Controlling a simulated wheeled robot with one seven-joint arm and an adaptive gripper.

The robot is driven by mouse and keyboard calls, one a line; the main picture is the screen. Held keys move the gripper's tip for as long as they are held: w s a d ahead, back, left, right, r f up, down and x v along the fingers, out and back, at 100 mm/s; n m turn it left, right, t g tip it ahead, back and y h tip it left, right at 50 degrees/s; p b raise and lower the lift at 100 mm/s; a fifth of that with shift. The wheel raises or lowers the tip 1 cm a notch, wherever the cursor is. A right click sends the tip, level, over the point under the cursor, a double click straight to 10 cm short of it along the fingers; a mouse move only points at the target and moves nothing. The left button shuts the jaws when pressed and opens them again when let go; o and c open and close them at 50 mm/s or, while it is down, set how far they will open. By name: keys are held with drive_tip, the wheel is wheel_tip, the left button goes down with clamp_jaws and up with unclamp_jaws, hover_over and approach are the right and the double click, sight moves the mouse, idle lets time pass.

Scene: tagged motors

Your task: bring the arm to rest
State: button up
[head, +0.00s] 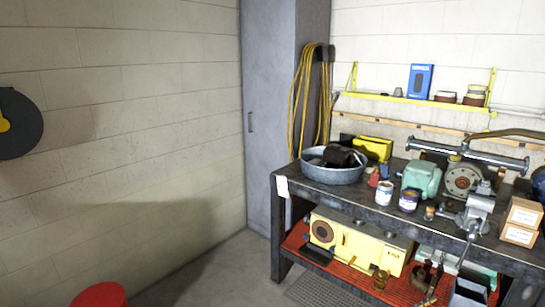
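My gripper is not visible in the head view, and no part of my arm can be made out for sure. A dark motor-like part (341,157) lies in a round grey metal basin (335,175) at the left end of the workbench (360,212). A pale green motor-like housing (421,178) stands on the bench to the right of the basin. A white tag (282,187) hangs at the bench's left corner. I cannot read it.
A grey cabinet (270,120) with yellow cable (302,95) stands left of the bench. A yellow shelf (410,99) is above. Two boxes (521,220) and a vice (476,213) crowd the bench's right. A red round object (100,295) stands lower left. Floor between is clear.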

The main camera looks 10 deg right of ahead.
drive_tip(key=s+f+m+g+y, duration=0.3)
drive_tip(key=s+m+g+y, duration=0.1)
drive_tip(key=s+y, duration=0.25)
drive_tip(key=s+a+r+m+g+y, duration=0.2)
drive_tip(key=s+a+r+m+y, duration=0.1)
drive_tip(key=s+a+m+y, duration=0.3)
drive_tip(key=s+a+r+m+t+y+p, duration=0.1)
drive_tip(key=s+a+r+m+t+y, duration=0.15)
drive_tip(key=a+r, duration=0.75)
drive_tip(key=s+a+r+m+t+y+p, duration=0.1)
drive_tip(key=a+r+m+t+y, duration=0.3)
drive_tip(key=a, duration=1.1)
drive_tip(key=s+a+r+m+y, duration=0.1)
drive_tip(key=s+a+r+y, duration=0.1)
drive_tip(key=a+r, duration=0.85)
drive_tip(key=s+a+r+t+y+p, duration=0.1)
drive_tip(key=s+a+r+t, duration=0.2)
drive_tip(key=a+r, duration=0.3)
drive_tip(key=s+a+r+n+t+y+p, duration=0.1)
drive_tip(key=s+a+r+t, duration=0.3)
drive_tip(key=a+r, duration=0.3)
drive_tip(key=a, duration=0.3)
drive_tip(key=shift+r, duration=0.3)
